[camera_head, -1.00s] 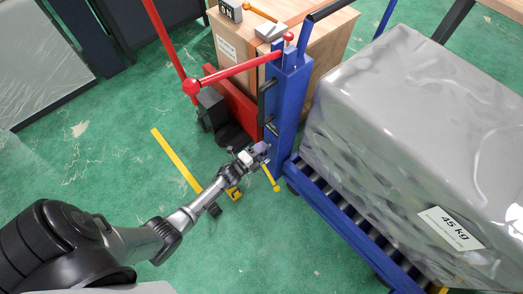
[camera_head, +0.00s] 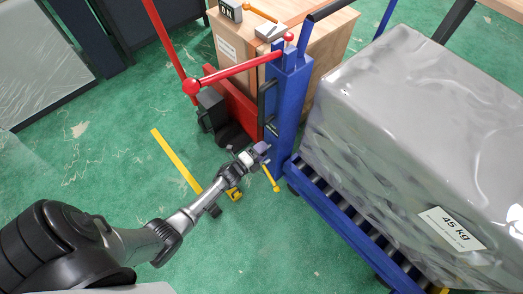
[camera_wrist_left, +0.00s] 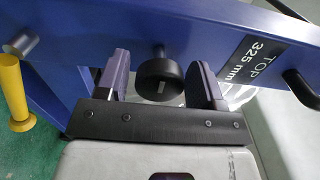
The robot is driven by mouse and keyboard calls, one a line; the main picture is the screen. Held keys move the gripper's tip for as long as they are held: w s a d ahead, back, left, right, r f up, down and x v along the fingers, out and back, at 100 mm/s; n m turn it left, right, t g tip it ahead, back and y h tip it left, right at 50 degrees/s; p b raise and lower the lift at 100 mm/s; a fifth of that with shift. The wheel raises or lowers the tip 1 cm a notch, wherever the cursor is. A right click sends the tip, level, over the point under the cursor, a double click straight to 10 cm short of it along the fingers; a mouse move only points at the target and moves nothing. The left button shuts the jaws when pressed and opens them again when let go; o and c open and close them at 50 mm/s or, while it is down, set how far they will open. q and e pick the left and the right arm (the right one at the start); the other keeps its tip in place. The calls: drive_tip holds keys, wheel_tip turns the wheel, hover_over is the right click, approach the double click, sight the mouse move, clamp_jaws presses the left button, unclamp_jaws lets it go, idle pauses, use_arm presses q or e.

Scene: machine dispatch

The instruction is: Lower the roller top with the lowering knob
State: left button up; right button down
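The lowering knob, a round black knob (camera_wrist_left: 160,78), sticks out from the blue post in the left wrist view. My left gripper (camera_wrist_left: 160,63) is open, with one finger on each side of the knob and a gap on both sides. In the head view my left gripper (camera_head: 261,151) is at the lower part of the blue post (camera_head: 287,105), and it hides the knob there. The roller top (camera_head: 335,205) has a blue frame with dark rollers and carries a large grey wrapped load (camera_head: 400,120) marked 45 kg. My right gripper is not in view.
A yellow-ended lever (camera_wrist_left: 14,85) is left of the knob, and a label (camera_wrist_left: 255,60) reads TOP 325 mm. A red handle (camera_head: 235,71) reaches out from the post's top. A cardboard box (camera_head: 320,35) stands behind. Green floor is clear at lower centre.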

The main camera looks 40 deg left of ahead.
use_arm(q)
drive_tip(key=shift+o, duration=0.7)
drive_tip(key=shift+s, duration=0.25)
drive_tip(key=s+a+p, duration=0.1)
drive_tip(key=s+p, duration=0.3)
drive_tip(key=s, duration=0.9)
drive_tip(key=shift+s+a, duration=0.15)
drive_tip(key=shift+a, duration=0.1)
